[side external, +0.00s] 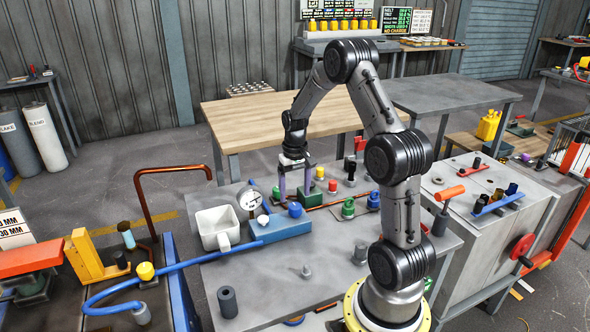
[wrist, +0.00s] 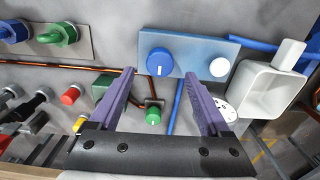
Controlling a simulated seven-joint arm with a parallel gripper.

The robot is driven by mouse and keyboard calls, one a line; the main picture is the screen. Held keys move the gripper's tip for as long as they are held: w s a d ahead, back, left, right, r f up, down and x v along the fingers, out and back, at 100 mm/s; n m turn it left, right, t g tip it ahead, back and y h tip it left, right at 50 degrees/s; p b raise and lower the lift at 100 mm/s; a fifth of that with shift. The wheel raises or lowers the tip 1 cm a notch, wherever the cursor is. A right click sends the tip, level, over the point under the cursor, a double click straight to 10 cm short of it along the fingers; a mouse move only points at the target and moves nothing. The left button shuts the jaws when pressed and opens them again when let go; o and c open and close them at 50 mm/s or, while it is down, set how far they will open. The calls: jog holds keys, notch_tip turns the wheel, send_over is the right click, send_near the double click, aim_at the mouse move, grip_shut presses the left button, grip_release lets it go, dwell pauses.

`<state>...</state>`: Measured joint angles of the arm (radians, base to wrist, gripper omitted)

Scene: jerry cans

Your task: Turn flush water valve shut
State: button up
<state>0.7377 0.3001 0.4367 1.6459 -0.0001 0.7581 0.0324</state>
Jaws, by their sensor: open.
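A round blue knob (wrist: 160,62) with a short white mark on its near edge sits on a blue block (wrist: 200,47). In the side view the same blue knob (side external: 295,209) stands on the blue block (side external: 280,227), beside a white ball (side external: 262,219). No label shows which knob is the flush water valve. My gripper (side external: 294,193) is open and points down behind the blue knob. In the wrist view its purple fingers (wrist: 159,78) are spread wide, with the knob just beyond and between the tips. Nothing is held, and I see no contact.
A small green knob (wrist: 153,115) lies between the fingers. A white container (wrist: 266,90) and a round gauge (side external: 248,200) stand near the block. Green (side external: 348,208) and blue (side external: 373,201) knobs sit to the right. A blue hose (side external: 185,267) runs left.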

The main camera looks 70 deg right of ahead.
aim_at(295, 205)
notch_tip(295, 205, up, 10)
jog(key=shift+f, duration=0.15)
dwell(0.5)
jog(key=a+r+n+t+h, duration=0.1)
jog(key=a+r+n+t, duration=0.15)
jog(key=a+r, duration=0.55)
jog(key=a+r+n+t, duration=0.1)
jog(key=a+r+n, duration=0.3)
jog(key=a, duration=0.6)
jog(key=s+a+f+n+t, duration=0.1)
jog(key=s+a, duration=0.4)
jog(key=s, duration=0.2)
jog(key=s+a+f+n+t+y, duration=0.1)
jog(key=s+a, duration=0.4)
jog(key=s, duration=0.2)
jog(key=shift+s+a+f, duration=0.15)
jog(key=shift+s+f, duration=0.2)
jog(key=shift+f, duration=0.05)
